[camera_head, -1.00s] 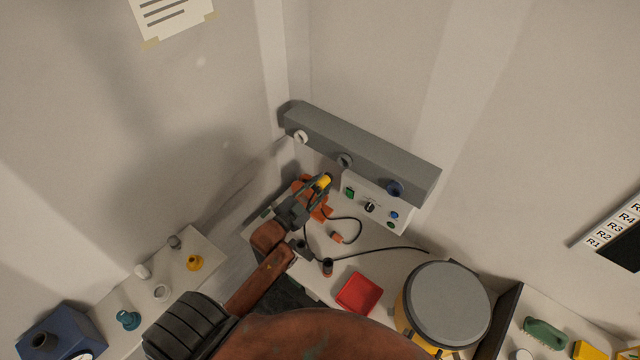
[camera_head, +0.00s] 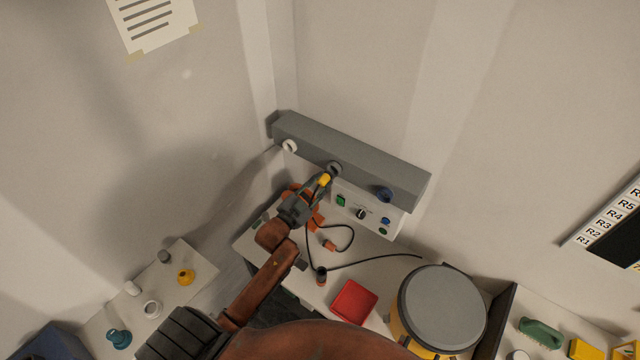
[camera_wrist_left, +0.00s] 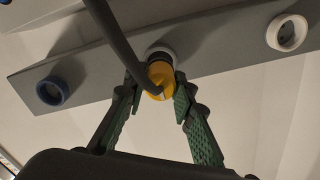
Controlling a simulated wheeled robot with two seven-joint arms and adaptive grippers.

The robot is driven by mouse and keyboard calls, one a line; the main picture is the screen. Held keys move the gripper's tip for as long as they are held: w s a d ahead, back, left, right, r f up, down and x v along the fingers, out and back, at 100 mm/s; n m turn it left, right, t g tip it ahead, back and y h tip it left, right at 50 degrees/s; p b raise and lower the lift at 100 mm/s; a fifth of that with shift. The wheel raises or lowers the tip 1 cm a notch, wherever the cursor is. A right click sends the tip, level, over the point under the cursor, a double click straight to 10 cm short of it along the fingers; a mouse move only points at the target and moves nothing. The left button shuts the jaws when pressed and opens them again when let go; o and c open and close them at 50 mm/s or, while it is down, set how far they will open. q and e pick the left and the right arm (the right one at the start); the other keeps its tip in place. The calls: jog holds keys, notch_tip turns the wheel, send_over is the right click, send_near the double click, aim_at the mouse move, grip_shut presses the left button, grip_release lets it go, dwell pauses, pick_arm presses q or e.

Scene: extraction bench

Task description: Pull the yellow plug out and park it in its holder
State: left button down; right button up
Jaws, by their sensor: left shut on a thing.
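The yellow plug (camera_head: 324,180) is between the fingers of my left gripper (camera_head: 318,185), just below and left of the grey middle socket (camera_head: 334,168) on the grey rail. In the left wrist view my left gripper (camera_wrist_left: 158,98) has its green-padded fingers on both sides of the yellow plug (camera_wrist_left: 160,76), shut on it. The plug's front points at the pale grey socket ring (camera_wrist_left: 161,51) and overlaps it; I cannot tell whether it is seated. A dark cable (camera_wrist_left: 118,42) runs from the plug. No holder can be made out for certain. My right gripper is not in view.
The grey rail (camera_head: 360,163) also bears a white socket (camera_head: 289,146) and a blue socket (camera_head: 384,194). Below it are a control box (camera_head: 367,213), a loose cable (camera_head: 375,260), a red tray (camera_head: 354,301) and a grey-lidded drum (camera_head: 443,307). Several small fittings, including a yellow one (camera_head: 186,276), stand on the left table.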

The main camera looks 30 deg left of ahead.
pick_arm(q)
jog(key=shift+r+p, duration=0.1)
jog(key=shift+p, duration=0.6)
dwell(1.2)
jog(key=shift+w+d, duration=0.15)
jog(key=shift+w, duration=1.2)
jog(key=c, duration=1.5)
grip_release()
jog(key=shift+c, duration=0.2)
jog(key=shift+s, duration=0.3)
jog(key=s+a, duration=0.1)
jog(key=s, duration=1)
jog(key=shift+s, duration=0.15)
